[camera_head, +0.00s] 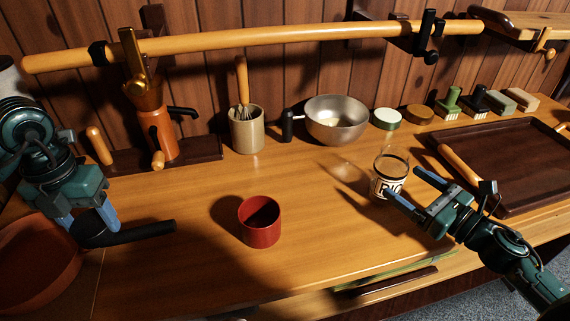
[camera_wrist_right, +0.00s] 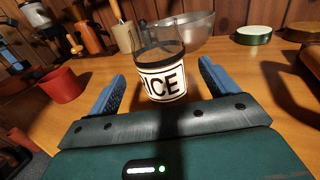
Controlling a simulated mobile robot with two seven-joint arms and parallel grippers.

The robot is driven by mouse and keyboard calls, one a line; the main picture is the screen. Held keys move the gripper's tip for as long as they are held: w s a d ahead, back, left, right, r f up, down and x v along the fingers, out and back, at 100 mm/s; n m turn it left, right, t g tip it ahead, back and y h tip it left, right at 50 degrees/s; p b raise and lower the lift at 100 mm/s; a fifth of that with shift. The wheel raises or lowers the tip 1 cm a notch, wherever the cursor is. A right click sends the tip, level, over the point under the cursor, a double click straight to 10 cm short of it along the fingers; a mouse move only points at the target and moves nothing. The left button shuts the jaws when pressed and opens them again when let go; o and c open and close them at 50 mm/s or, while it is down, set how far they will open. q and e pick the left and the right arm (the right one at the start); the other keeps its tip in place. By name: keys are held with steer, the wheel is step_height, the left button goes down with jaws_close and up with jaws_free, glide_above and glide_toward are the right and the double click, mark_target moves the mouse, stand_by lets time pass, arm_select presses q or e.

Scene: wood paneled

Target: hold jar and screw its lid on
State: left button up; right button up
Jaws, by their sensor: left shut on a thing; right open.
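The clear glass jar (camera_head: 389,181) with a black-and-white label stands upright on the wooden counter, with no lid on it; its label shows in the right wrist view (camera_wrist_right: 162,84). My right gripper (camera_head: 411,189) is open, its blue fingers pointing at the jar, which shows between the fingertips in the wrist view. A round lid-like disc with a pale top and green rim (camera_head: 387,118) lies behind the jar, beside a brown disc (camera_head: 420,114). My left gripper (camera_head: 95,222) is shut on the black handle (camera_head: 145,232) of a reddish-brown pan (camera_head: 38,262) at the left.
A red cup (camera_head: 260,222) stands in the middle of the counter. A metal bowl (camera_head: 336,120), a utensil crock (camera_head: 247,132) and an orange grinder (camera_head: 158,132) stand behind. A dark tray (camera_head: 510,160) lies right, with a wooden-handled tool. Several brushes and blocks line the back.

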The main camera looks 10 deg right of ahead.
mark_target(384, 170)
steer(key=shift+x, duration=0.95)
steer(key=shift+f+x, duration=0.15)
steer(key=shift+x, duration=1.1)
steer(key=shift+f+x, duration=0.2)
steer(key=shift+x, duration=1.1)
steer(key=shift+d, duration=0.1)
steer(key=shift+c, duration=0.6)
steer(key=c, duration=1.2)
